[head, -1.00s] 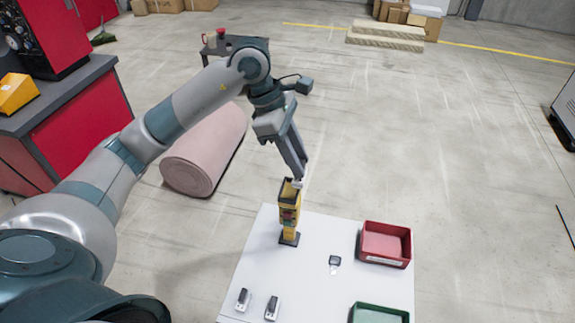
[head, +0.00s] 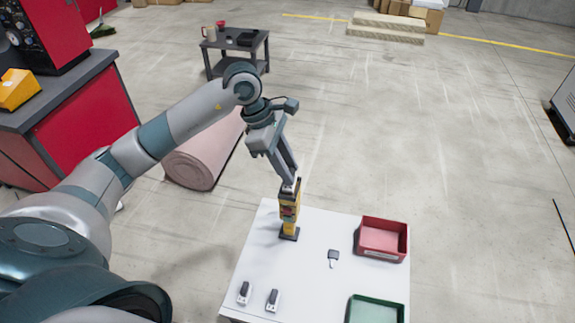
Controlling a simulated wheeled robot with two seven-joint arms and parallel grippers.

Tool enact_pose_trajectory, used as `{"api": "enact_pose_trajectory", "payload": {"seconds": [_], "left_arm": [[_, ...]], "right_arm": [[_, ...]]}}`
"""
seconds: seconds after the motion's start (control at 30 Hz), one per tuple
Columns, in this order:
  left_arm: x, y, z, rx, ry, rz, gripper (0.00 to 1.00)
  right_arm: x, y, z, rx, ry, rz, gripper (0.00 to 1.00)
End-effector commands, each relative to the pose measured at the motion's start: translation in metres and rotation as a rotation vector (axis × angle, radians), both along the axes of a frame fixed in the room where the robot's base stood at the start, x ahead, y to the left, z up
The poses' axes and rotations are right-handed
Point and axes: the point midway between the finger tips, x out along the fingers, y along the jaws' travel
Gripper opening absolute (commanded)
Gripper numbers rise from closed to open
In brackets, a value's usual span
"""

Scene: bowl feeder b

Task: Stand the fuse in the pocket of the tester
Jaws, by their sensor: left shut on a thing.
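The tester (head: 290,212), a yellow upright body on a dark foot, stands near the back left of the white table. My left gripper (head: 290,182) is directly over the tester's top, pointing down, and is shut on a small pale fuse (head: 291,188). The fuse is mostly hidden by the fingers, and I cannot tell how far it reaches into the pocket. Two similar dark and white pieces (head: 244,292) and (head: 273,300) stand at the table's front left. My right gripper is not in view.
A small grey piece (head: 333,258) lies mid-table on the white table (head: 310,280). A red bin (head: 382,256) is at the right and a green bin (head: 376,299) at the front right. A pink roll (head: 190,168) lies on the floor behind the table.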

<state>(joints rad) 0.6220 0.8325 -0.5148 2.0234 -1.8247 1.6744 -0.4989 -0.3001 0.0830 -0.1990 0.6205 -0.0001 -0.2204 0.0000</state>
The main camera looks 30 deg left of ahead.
Motion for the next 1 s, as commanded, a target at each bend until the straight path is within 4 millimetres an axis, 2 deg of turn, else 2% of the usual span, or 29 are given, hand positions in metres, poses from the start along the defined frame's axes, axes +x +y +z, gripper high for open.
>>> {"api": "enact_pose_trajectory", "payload": {"seconds": [0.1,0.57,0.6,0.67,1.0], "left_arm": [[0.000,0.000,-0.006,-0.001,0.001,0.000,0.04],[0.000,0.000,-0.013,0.000,-0.001,-0.001,0.04],[0.000,0.000,-0.013,0.000,-0.001,-0.001,0.30],[0.000,0.000,-0.012,0.000,-0.001,-0.001,0.44],[0.000,0.000,-0.011,0.000,0.000,-0.001,0.46]], "right_arm": [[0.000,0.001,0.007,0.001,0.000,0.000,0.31],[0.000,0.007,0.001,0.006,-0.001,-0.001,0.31],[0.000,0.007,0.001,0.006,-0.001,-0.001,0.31],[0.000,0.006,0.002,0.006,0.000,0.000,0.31],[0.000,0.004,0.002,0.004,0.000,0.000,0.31]]}}
